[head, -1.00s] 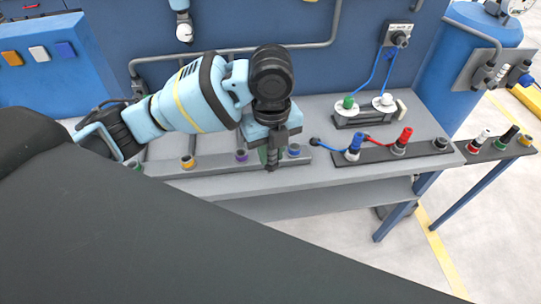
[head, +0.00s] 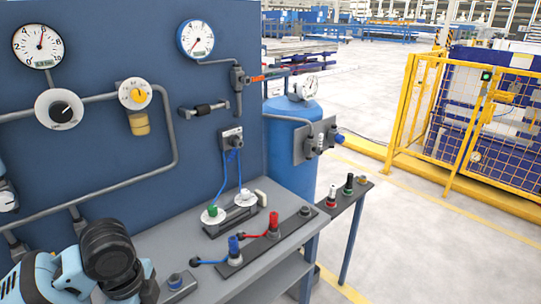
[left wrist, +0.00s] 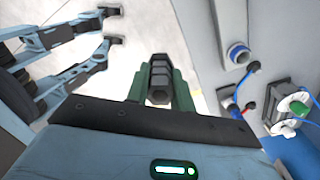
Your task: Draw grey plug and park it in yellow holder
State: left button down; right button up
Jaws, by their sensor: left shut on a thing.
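The grey plug (left wrist: 160,75) is a dark, ribbed piece between the green fingers of my left gripper (left wrist: 160,92) in the left wrist view. The gripper is shut on it, and the plug looks clear of the bench. In the head view my left wrist and gripper (head: 146,288) are at the bottom left; the fingertips and plug are cut off or hidden there. My right gripper is not in view.
A rail with a blue-ringed holder (head: 176,281) is just right of my left gripper. Blue (head: 234,246) and red (head: 273,224) plugs with cables stand on another rail. A white-disc fixture (head: 213,216) is behind them. The side shelf (head: 345,200) holds several plugs.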

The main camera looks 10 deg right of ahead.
pick_arm(q)
jog(key=s+a+f+n, duration=0.2)
jog(key=f+n, duration=0.4)
jog(key=n, duration=0.3)
jog(key=s+a+f+n, duration=0.2)
jog(key=f+n, duration=0.4)
jog(key=n, duration=0.4)
jog(key=shift+s+a+f+n, duration=0.2)
jog(key=shift+s+n, duration=0.1)
jog(key=shift+s, duration=0.2)
jog(key=shift+d, duration=0.15)
